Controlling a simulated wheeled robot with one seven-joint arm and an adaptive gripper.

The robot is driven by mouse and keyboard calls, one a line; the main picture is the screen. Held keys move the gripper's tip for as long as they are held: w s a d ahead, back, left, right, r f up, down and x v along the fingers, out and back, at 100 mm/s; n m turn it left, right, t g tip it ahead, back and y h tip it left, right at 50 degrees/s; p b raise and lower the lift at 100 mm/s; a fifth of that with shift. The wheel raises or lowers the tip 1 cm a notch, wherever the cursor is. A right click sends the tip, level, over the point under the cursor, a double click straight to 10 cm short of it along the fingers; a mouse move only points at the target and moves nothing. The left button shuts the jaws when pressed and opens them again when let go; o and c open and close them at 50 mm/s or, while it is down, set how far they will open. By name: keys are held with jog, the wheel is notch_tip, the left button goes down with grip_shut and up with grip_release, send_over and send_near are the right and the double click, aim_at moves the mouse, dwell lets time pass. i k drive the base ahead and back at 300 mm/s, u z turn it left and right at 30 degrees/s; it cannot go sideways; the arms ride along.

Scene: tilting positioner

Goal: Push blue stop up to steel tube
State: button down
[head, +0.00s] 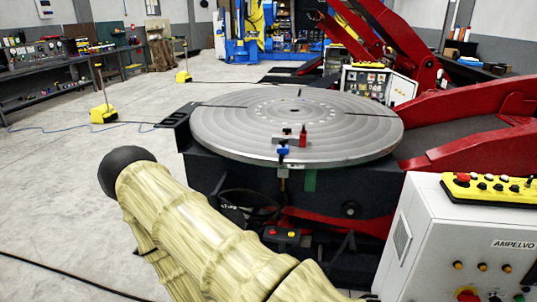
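The blue stop (283,149) is a small blue piece near the front edge of the round grey positioner table (240,145). Just behind and right of it stand a small red piece (303,136) and a low dark piece. I cannot make out a steel tube for certain at this size, nor whether anything touches the blue stop. My arm, in a pale yellow cover with a black rounded end, fills the lower left front. My gripper is not in view.
Red positioner arms (470,125) rise at the right of the table. A white control cabinet (440,245) with a yellow-topped button panel stands at the front right. Yellow floor stands (104,113) and a workbench are at the left. The floor left of the table is mostly clear.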

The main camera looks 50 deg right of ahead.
aim_at(283, 151)
jog(key=z, duration=0.05)
jog(key=i, duration=1.45)
jog(key=z, duration=0.7)
jog(key=i, duration=1.25)
jog(key=z, duration=1.45)
jog(key=i, duration=0.65)
jog(key=z, duration=0.55)
